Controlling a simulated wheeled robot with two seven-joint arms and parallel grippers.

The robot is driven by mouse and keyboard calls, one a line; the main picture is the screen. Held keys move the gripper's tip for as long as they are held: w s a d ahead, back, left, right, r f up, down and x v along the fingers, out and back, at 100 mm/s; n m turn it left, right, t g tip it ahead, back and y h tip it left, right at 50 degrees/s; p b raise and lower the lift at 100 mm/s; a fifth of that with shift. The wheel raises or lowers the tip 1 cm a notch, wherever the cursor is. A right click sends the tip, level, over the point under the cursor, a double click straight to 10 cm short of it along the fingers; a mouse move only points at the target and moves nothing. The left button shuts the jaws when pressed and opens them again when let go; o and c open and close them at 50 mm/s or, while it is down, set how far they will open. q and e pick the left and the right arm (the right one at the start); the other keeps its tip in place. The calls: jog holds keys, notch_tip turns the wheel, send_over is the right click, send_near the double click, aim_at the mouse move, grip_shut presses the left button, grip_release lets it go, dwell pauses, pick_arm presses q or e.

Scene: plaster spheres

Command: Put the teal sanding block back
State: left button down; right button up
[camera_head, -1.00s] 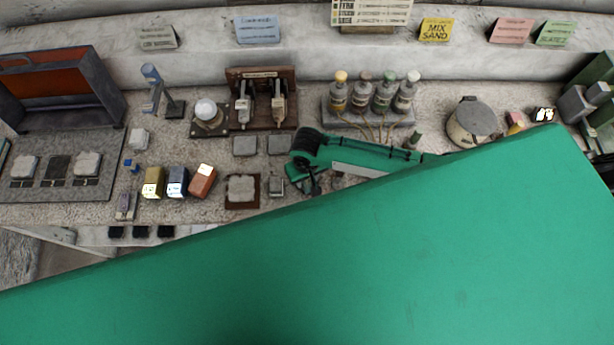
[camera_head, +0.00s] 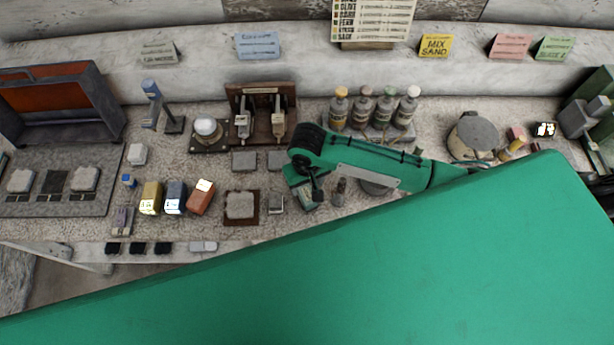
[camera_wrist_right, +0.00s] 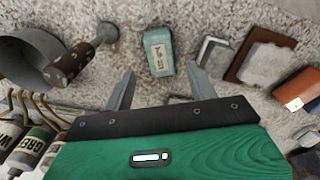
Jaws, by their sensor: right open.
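The teal sanding block (camera_head: 307,197) lies on the worktop under my right gripper, partly hidden by it in the head view. My right gripper (camera_wrist_right: 160,70) is open, with one finger to each side in the picture and the block just beyond and between the tips. In the head view my right gripper (camera_head: 316,192) hangs at the end of the green arm. My left gripper is not in view.
Olive (camera_head: 150,198), blue (camera_head: 175,197) and red-brown (camera_head: 201,197) labelled blocks stand in a row to the left. A grey block on a brown pad (camera_head: 254,217) lies nearer. Several bottles (camera_head: 364,108) stand behind the arm. A round drum (camera_head: 472,137) is at right.

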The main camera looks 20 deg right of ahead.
aim_at(307, 195)
jog(key=shift+r+b, duration=0.3)
jog(key=shift+r, duration=2.1)
